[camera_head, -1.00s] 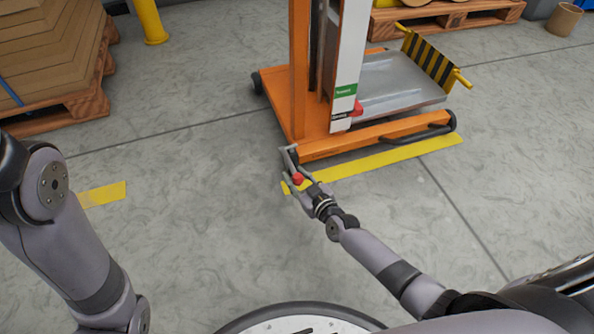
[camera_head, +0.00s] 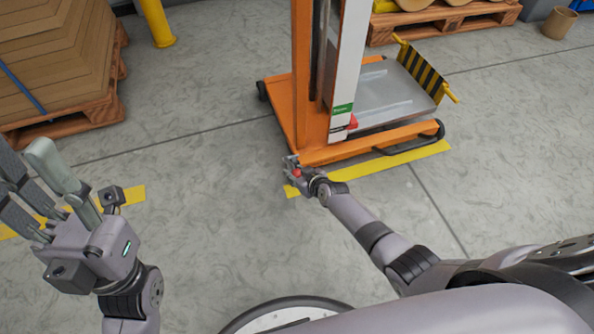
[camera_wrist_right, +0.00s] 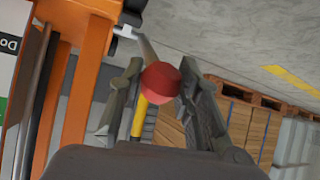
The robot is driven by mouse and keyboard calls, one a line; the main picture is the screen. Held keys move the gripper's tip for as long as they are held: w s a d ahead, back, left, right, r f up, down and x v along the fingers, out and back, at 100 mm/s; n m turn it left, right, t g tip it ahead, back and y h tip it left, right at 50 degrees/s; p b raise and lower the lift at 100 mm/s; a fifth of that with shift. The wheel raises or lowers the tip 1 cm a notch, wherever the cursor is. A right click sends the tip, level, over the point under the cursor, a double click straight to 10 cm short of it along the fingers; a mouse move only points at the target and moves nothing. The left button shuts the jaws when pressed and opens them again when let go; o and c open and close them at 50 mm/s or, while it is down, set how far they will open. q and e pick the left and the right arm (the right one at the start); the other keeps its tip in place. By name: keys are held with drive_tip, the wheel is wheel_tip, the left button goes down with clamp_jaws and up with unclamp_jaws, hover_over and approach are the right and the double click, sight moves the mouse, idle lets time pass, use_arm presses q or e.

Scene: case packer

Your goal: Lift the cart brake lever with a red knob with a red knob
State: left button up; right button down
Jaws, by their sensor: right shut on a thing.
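The cart's brake lever ends in a round red knob (camera_head: 297,173), low at the near left corner of the orange cart (camera_head: 330,150). My right gripper (camera_head: 292,166) is at this knob, shut on it. In the right wrist view the red knob (camera_wrist_right: 161,82) sits between the two dark fingers (camera_wrist_right: 155,85), and a pale lever arm runs up behind it. My left gripper (camera_head: 24,158) is raised at the left edge of the head view, open and empty, far from the cart.
The cart's orange mast (camera_head: 304,70) and metal platform (camera_head: 385,95) stand behind the lever. Yellow floor tape (camera_head: 400,160) runs along its near side. A pallet of brown boards (camera_head: 55,55) is at far left, a yellow post (camera_head: 157,22) behind. The floor between is clear.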

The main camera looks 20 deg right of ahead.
drive_tip(key=shift+w+a+r+p, duration=0.1)
drive_tip(key=shift+w+r+p, duration=0.2)
drive_tip(key=shift+r, duration=0.35)
drive_tip(key=shift+w+r+g+p, duration=0.2)
drive_tip(key=shift+w+g+p, duration=0.05)
drive_tip(key=shift+g+p, duration=0.25)
drive_tip(key=shift+w+r+p, duration=0.35)
drive_tip(key=shift+w+r, duration=0.25)
drive_tip(key=shift+w, duration=0.1)
drive_tip(key=c, duration=1.5)
unclamp_jaws()
drive_tip(key=o, duration=0.3)
drive_tip(key=shift+s+f, duration=0.1)
drive_tip(key=shift+s, duration=0.05)
drive_tip(key=shift+o, duration=0.2)
drive_tip(key=shift+f, duration=0.1)
drive_tip(key=shift+s, duration=0.1)
